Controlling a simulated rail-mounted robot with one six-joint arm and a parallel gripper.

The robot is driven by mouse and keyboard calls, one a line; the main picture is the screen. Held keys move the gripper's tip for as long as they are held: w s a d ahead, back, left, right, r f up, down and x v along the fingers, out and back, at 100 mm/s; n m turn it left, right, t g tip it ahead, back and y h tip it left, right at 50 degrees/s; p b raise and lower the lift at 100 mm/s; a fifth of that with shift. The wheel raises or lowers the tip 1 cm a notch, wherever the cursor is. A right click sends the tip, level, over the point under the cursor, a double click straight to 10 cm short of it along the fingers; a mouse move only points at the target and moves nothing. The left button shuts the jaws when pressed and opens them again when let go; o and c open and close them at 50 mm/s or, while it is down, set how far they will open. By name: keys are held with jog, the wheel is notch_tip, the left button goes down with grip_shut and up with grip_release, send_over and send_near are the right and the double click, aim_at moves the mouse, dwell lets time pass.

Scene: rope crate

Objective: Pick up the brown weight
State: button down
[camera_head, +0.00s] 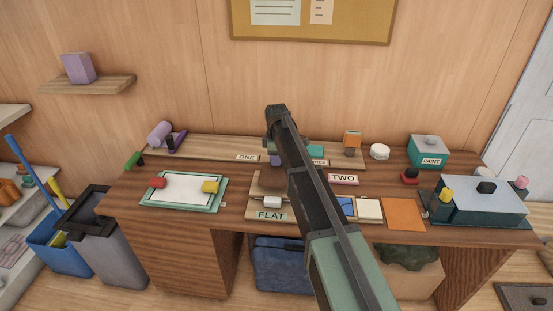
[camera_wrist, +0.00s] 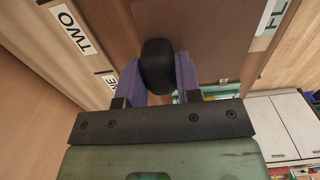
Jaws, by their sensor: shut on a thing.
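The brown weight (camera_wrist: 212,42) fills the upper middle of the wrist view, with a rounded black knob (camera_wrist: 157,66) on it. My gripper (camera_wrist: 158,76) has its two purple fingers shut on either side of this knob. In the head view, my gripper (camera_head: 275,160) points down over the middle of the desk, above the FLAT board. The brown weight (camera_head: 271,179) shows there just under the fingers, partly hidden by my arm. I cannot tell whether it touches the board.
The FLAT board (camera_head: 271,216) carries a small white block (camera_head: 272,202). A TWO label (camera_head: 343,179) is to the right. A framed white sheet (camera_head: 184,190) with red and yellow blocks lies left. An orange sheet (camera_head: 404,214) and a teal-based box (camera_head: 480,213) are right.

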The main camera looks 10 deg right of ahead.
notch_tip(320, 180, up, 17)
jog(key=p, duration=1.5)
jog(key=shift+r+p, duration=0.15)
jog(key=shift+p, duration=0.2)
